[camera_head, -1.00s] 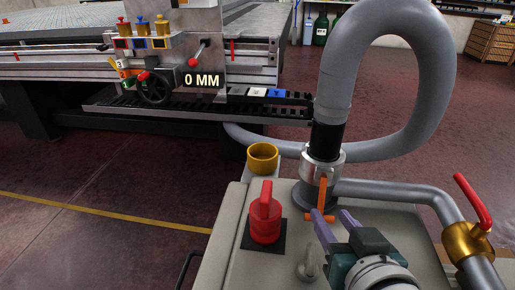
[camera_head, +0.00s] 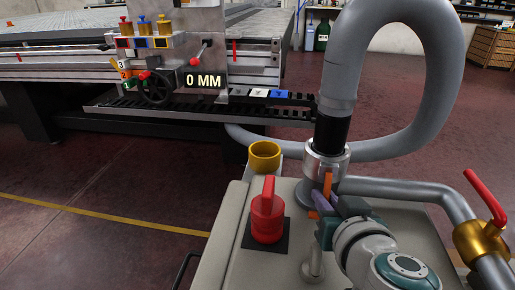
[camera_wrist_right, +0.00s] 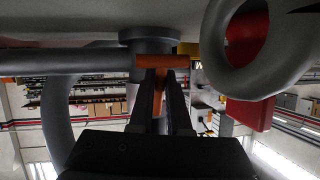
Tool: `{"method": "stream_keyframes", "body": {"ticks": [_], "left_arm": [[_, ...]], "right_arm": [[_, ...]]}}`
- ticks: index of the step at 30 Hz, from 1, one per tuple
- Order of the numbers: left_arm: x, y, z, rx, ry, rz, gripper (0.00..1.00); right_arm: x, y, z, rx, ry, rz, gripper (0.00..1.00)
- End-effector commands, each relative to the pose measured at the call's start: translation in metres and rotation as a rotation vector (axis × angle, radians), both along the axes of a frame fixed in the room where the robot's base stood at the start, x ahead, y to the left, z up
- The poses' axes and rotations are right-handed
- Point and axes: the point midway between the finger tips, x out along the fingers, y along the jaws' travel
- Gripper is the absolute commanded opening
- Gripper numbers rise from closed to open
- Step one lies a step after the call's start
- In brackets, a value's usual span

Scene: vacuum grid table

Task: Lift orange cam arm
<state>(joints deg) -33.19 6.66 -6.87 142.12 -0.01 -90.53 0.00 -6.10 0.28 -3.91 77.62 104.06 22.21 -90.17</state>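The orange cam arm (camera_head: 327,184) hangs at the metal collar (camera_head: 326,163) under the grey hose, partly hidden by my right gripper in the head view. In the right wrist view its orange crossbar (camera_wrist_right: 163,62) lies across the fingertips, and its stem shows between the two fingers. My right gripper (camera_head: 337,207) has purple fingers, close around the cam arm. The fingers look apart, with the stem between them in the right wrist view (camera_wrist_right: 159,88); contact is not clear. My left gripper is not in view.
A red knob (camera_head: 267,219) on a black plate and a yellow cup (camera_head: 264,156) stand left of the collar. A small grey lever (camera_head: 313,261) is close to my right wrist. A red-handled brass valve (camera_head: 481,240) sits at the right.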

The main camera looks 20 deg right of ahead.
Motion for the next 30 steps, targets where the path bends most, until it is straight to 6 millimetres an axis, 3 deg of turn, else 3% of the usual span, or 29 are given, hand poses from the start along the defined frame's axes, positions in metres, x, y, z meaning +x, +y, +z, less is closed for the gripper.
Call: {"method": "stream_keyframes", "body": {"ticks": [4,30], "left_arm": [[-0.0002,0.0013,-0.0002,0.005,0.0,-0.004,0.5],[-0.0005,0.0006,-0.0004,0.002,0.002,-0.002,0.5]], "right_arm": [[-0.0001,0.0001,0.0,0.0,0.0,0.0,0.0],[-0.0001,0.0003,0.0,0.0,0.0,0.0,0.0]]}}
